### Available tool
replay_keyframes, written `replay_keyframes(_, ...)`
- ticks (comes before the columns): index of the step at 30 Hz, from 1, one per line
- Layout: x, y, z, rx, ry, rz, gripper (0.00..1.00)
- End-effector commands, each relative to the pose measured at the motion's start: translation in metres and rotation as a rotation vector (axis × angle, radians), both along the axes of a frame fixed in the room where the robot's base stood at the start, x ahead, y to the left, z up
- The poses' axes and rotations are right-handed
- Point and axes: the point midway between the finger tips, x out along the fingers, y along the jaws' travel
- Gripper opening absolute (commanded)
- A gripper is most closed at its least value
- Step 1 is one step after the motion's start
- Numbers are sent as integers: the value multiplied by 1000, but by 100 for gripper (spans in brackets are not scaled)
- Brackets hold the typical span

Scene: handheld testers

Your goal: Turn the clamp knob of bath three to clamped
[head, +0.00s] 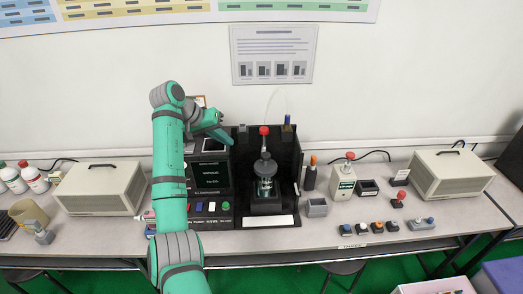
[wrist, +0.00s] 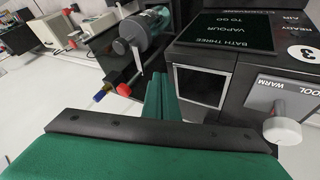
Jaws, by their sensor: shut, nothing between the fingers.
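The black bath station (head: 285,150) stands mid-bench, its screen (head: 210,176) on the left. In the wrist view its screen (wrist: 228,28) reads "BATH THREE" upside down, near a badge marked 3 (wrist: 306,52). A white knob (wrist: 282,130) on a panel lettered "COOL" and "WARM" is at right. A glass vessel with a dark cap (head: 264,170) stands in the station below a red knob (head: 264,130). I cannot tell which part is the clamp knob or its setting. My gripper (head: 228,140) is shut and empty above the screen unit; its fingers (wrist: 160,92) also show in the wrist view.
A beige box (head: 100,189) is at left and another (head: 452,174) at right. A white device with a red knob (head: 343,180) stands right of the station. Several small coloured-button blocks (head: 378,227) lie near the front edge. Bottles (head: 32,177) stand far left.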

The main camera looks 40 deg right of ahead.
Motion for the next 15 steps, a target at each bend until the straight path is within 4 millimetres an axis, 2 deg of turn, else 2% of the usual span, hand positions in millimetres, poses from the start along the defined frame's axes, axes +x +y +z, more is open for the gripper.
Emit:
replay_keyframes(5,-2,-7,-10,-1,12,3,0)
replay_keyframes(15,-4,-42,-58,-1,11,5,0)
